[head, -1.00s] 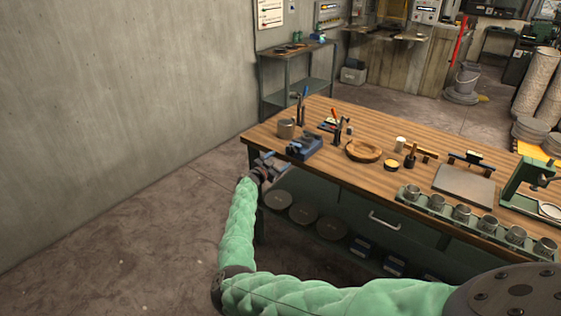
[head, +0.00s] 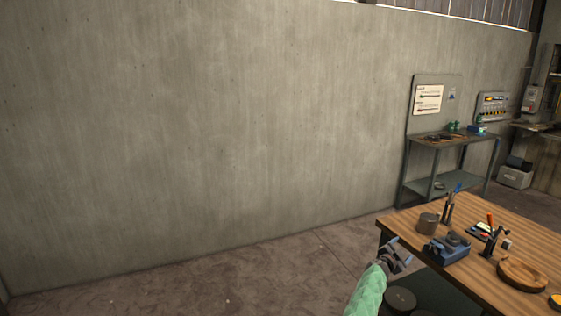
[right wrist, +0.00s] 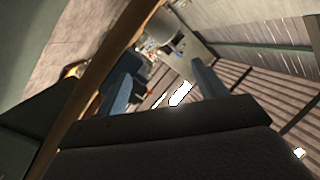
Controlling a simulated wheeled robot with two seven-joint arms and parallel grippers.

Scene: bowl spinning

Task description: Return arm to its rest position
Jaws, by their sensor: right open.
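My right gripper (head: 399,252) shows low at the right in the head view, at the end of a green-sleeved arm (head: 367,292). It appears beside the near left corner of the wooden workbench (head: 510,232). Its jaws are open. In the right wrist view the two blue-grey fingers (right wrist: 165,82) stand apart with nothing held between them. Most of the right arm is below the head picture. My left gripper is not in view.
On the bench are a blue vise (head: 447,250), a grey cup (head: 428,223) and a wooden ring-shaped dish (head: 522,274). A metal side table (head: 447,143) stands by the concrete wall (head: 200,130). The floor at left (head: 200,285) is clear.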

